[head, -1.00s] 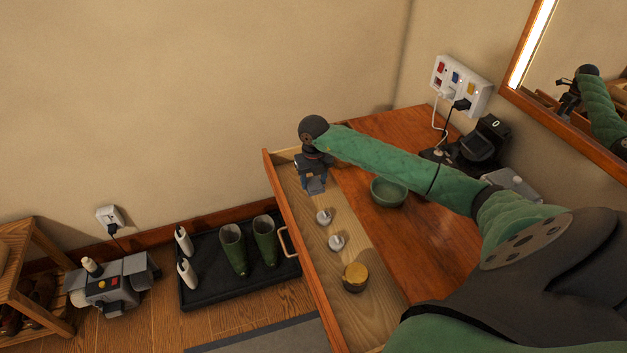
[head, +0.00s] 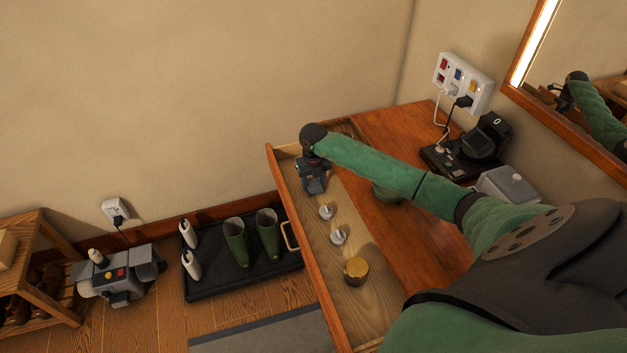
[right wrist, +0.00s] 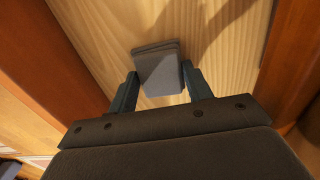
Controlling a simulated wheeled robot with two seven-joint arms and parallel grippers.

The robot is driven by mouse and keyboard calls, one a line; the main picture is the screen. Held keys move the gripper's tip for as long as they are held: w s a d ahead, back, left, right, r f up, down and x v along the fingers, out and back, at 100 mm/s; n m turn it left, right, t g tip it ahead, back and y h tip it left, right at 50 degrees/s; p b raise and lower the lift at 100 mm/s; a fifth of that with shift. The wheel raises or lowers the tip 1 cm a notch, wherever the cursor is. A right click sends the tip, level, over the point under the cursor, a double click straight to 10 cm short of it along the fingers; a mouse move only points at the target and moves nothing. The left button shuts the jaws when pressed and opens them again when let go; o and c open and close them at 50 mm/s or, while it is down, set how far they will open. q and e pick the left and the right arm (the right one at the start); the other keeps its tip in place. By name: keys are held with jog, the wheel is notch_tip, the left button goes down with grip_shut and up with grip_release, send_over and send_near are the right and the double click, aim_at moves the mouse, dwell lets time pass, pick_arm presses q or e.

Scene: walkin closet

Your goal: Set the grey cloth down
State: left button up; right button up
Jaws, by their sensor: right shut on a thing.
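My right gripper (head: 314,186) points down into the open drawer (head: 342,245), near its far end. In the right wrist view the fingers (right wrist: 160,82) are shut on a small folded grey cloth (right wrist: 158,66), one finger on each side. Pale drawer wood shows beyond the cloth. I cannot tell whether the cloth touches the drawer floor. In the head view the cloth is hard to make out from the dark fingers. My left gripper is not in view.
Two small metal pieces (head: 326,212) (head: 339,237) and a gold-lidded round tin (head: 356,270) stand in the drawer nearer me. A green bowl (head: 384,194) on the wooden top is partly behind my arm. A grey box (head: 507,186) stands to the right.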

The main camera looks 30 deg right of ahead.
aim_at(314, 182)
jog(key=shift+f, duration=0.1)
jog(key=o, duration=1)
jog(key=shift+c, duration=0.2)
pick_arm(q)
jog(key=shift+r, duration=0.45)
pick_arm(e)
jog(key=shift+r, duration=0.3)
jog(key=shift+w+r, duration=0.1)
jog(key=shift+r, duration=0.25)
notch_tip(314, 182, up, 3)
jog(key=shift+r+b, duration=0.15)
jog(key=shift+b, duration=0.6)
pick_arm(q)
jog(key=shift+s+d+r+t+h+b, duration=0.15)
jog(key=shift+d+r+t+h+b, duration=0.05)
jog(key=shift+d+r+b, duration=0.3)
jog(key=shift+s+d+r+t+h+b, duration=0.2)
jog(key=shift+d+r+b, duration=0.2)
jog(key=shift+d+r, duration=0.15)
pick_arm(e)
notch_tip(314, 182, up, 8)
jog(key=shift+f, duration=0.2)
